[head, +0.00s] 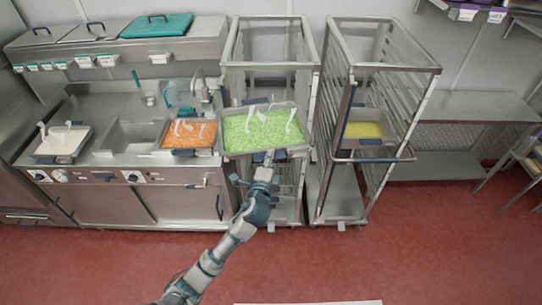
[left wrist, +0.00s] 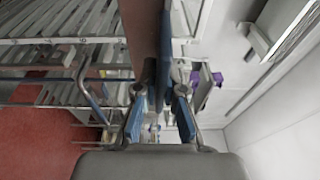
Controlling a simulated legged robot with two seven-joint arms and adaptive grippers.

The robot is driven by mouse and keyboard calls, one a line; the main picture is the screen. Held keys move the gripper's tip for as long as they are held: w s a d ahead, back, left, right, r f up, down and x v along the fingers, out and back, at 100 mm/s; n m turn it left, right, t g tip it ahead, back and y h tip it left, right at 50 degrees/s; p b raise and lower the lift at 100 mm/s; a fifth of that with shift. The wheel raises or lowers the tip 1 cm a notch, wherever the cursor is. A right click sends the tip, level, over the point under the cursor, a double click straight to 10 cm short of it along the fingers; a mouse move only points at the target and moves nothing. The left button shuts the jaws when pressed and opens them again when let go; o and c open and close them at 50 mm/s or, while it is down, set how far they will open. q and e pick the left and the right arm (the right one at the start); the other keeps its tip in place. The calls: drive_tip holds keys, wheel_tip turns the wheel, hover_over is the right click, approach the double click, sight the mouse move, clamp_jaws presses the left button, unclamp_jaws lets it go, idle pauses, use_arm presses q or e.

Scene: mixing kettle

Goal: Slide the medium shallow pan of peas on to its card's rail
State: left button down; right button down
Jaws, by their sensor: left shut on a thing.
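The pan of green peas (head: 262,128) is a shallow metal pan with white utensils lying in it. It is level at the front of the left rack (head: 270,62), with its rear part between the uprights. My left gripper (head: 268,160) is shut on the pan's front edge handle. In the left wrist view, my left fingers (left wrist: 160,108) close around a blue strip (left wrist: 166,55) beside the pan's edge. Whether the pan's sides rest on a rail is hidden. I cannot make out the card for the peas. My right gripper is not in view.
The right rack (head: 380,65) holds a yellow pan (head: 362,130). An orange pan (head: 188,134) and a white pan (head: 62,141) sit on the steel counter (head: 120,100) at left. A steel table (head: 455,108) stands at right.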

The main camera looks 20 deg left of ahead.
use_arm(q)
drive_tip(key=shift+w+r+m+h, duration=0.15)
drive_tip(key=shift+w+m+h, duration=0.1)
drive_tip(key=shift+m+h, duration=0.4)
drive_tip(key=shift+d, duration=0.1)
drive_tip(key=shift+w, duration=0.15)
